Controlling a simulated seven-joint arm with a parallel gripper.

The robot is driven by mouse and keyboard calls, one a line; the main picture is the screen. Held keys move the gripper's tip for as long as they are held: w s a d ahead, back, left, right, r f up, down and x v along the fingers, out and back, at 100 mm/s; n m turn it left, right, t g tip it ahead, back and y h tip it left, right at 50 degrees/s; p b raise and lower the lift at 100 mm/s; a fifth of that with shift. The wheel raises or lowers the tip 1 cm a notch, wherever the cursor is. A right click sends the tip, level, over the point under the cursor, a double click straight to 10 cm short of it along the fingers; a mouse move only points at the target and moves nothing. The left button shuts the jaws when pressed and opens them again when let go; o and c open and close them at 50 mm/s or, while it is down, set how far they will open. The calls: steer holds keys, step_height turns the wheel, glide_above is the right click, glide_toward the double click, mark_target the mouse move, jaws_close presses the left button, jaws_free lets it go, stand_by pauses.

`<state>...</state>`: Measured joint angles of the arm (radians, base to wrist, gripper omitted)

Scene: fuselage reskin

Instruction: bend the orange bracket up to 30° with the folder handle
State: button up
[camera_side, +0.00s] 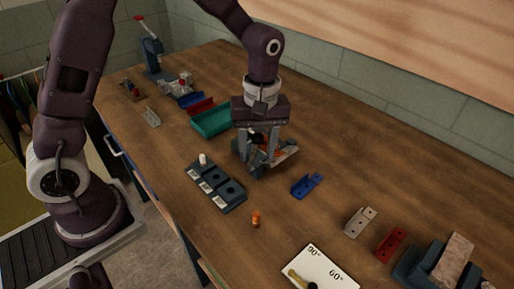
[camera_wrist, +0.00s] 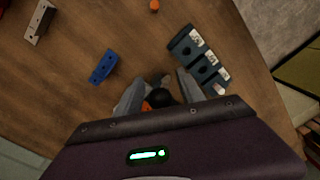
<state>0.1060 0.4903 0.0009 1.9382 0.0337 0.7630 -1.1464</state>
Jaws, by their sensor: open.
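My gripper (camera_side: 259,149) points down over the folder (camera_side: 252,165), a small grey bending tool on the bench. Its two fingers are apart, and in the wrist view they stand on either side (camera_wrist: 159,87) of the black knob of the folder handle (camera_wrist: 160,98). I cannot tell whether they touch it. A bit of the orange bracket (camera_wrist: 148,106) shows beside the knob in the wrist view. The rest of the bracket and most of the folder are hidden by my gripper, so the bend angle cannot be read.
A dark block with several sockets (camera_side: 230,193) and a small orange cylinder (camera_side: 256,219) lie in front. A blue bracket (camera_side: 306,186), a grey bracket (camera_side: 360,222), a red one (camera_side: 390,244) and a white angle card (camera_side: 325,270) lie right. A teal bin (camera_side: 211,122) is behind left.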

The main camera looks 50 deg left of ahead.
jaws_close()
stand_by(1.3)
